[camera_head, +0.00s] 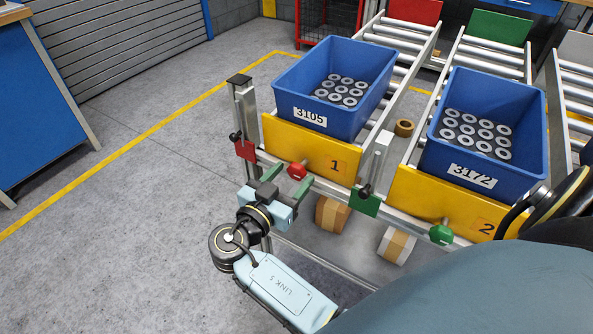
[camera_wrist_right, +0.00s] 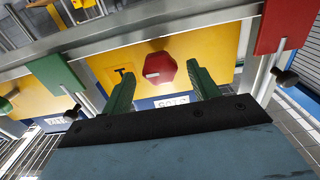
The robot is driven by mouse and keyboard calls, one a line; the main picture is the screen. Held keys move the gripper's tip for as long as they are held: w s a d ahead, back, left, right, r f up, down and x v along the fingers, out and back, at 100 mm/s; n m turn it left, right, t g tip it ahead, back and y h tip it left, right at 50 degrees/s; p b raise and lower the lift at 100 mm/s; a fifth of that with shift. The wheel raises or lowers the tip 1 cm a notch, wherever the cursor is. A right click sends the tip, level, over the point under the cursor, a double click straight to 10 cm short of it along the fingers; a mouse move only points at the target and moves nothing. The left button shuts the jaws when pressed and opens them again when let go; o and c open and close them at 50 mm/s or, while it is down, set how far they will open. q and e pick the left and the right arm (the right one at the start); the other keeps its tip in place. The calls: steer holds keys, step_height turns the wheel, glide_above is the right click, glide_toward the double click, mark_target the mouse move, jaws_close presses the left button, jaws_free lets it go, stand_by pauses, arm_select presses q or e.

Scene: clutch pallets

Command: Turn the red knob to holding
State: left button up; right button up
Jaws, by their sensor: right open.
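The red knob (camera_head: 297,171) sits on the front rail of the lane with the yellow plate marked 1 (camera_head: 335,165). In the right wrist view the red knob (camera_wrist_right: 159,67) is eight-sided, with a small white label on its left part. My right gripper (camera_head: 289,178) is open just in front of the knob. In its wrist view the green fingers of my right gripper (camera_wrist_right: 160,75) stand on either side of the knob, with visible gaps and nothing held. My left gripper is not in view.
A blue bin labelled 3105 (camera_head: 318,118) stands behind plate 1, and a blue bin labelled 3172 (camera_head: 481,178) stands on the right lane. A green knob (camera_head: 441,235) sits to the right. Red (camera_head: 245,150) and green (camera_head: 366,202) plates flank the red knob.

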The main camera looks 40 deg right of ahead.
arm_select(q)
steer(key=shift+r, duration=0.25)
arm_select(e)
steer(key=shift+x, duration=1.45)
steer(key=shift+c, duration=0.2)
jaws_close()
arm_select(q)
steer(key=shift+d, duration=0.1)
